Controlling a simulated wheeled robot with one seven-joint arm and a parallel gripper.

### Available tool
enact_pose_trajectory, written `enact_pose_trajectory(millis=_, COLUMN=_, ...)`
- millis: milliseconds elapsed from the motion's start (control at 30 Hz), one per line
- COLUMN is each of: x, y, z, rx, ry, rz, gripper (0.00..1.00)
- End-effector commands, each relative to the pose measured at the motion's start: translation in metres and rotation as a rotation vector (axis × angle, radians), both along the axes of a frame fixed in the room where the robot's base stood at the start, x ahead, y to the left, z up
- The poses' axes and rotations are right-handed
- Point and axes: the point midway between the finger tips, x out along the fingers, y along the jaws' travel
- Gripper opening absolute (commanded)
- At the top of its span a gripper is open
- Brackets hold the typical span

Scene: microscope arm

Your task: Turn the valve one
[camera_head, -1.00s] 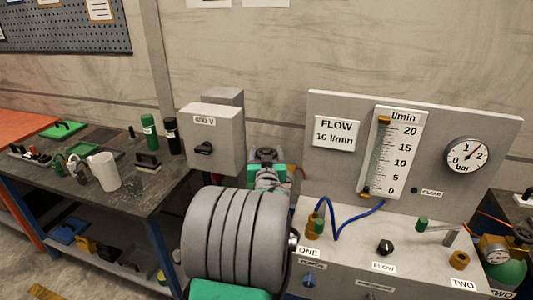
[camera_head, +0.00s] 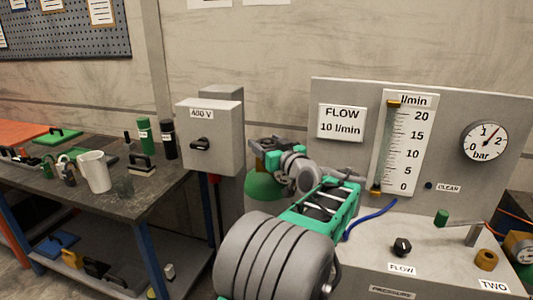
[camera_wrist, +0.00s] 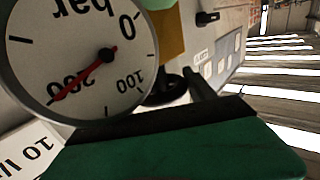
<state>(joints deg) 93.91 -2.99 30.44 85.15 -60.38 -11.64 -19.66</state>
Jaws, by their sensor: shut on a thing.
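My gripper (camera_head: 266,152) is at the top of a green cylinder (camera_head: 264,187) beside the grey switch box in the head view. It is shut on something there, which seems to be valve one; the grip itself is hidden. In the wrist view, a green finger with a black edge (camera_wrist: 180,145) fills the bottom. A black round knob (camera_wrist: 172,88) shows just beyond it, beside a round pressure gauge (camera_wrist: 75,55) with a red needle near 200 bar. The label for valve one does not show.
The flow panel (camera_head: 340,90) stands at the right, above a bench with a flow knob (camera_head: 402,246). My arm covers the bench's left part. A workbench (camera_head: 140,205) is at the left.

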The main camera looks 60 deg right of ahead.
Motion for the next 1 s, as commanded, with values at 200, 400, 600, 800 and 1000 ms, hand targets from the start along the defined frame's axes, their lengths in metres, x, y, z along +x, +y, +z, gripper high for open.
enact_pose_trajectory(millis=200, x=0.0005, y=0.0000, z=-0.0008, rx=0.003, ry=-0.001, rz=0.028, gripper=0.23)
enact_pose_trajectory(millis=400, x=0.0008, y=0.0002, z=0.0000, rx=0.003, ry=-0.001, rz=0.029, gripper=0.23)
enact_pose_trajectory(millis=600, x=0.0007, y=0.0001, z=0.0000, rx=0.002, ry=-0.002, rz=0.028, gripper=0.72)
enact_pose_trajectory(millis=800, x=0.0006, y=0.0001, z=0.0001, rx=0.002, ry=-0.002, rz=0.027, gripper=0.86)
enact_pose_trajectory(millis=1000, x=0.0000, y=0.0003, z=0.0000, rx=0.002, ry=-0.002, rz=0.027, gripper=0.86)
